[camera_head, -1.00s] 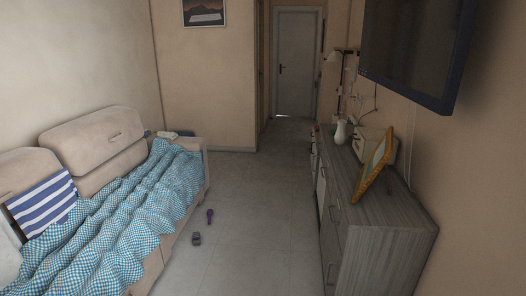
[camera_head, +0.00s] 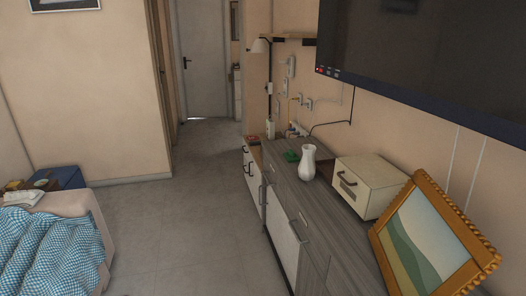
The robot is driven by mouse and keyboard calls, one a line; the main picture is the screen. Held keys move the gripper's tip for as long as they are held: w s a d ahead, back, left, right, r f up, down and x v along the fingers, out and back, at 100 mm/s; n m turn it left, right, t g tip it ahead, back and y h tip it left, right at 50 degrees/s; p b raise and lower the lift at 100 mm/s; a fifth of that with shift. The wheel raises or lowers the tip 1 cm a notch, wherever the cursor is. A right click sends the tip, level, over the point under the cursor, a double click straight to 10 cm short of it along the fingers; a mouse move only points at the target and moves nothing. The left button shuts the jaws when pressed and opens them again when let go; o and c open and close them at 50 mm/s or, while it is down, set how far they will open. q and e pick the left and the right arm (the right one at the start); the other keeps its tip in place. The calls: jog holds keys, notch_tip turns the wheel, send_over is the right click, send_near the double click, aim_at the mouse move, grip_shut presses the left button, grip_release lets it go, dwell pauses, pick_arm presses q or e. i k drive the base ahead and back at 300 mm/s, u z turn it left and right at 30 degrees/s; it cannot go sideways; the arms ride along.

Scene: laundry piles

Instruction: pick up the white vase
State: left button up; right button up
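The white vase (camera_head: 307,163) stands upright on top of the long grey wooden sideboard (camera_head: 291,197), near its far half. It is to the left of a small cream box with a dark handle (camera_head: 368,184). A small green item (camera_head: 291,155) lies just behind the vase to the left. Neither of my grippers shows in the view.
A gold-framed picture (camera_head: 427,245) leans at the near end of the sideboard. A large dark television (camera_head: 430,60) hangs on the wall above. The tiled floor (camera_head: 180,235) between is clear.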

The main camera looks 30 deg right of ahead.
aim_at(307, 168)
jog(key=i, duration=1.6)
jog(key=z, duration=2.85)
jog(key=i, duration=0.15)
jog(key=z, duration=0.15)
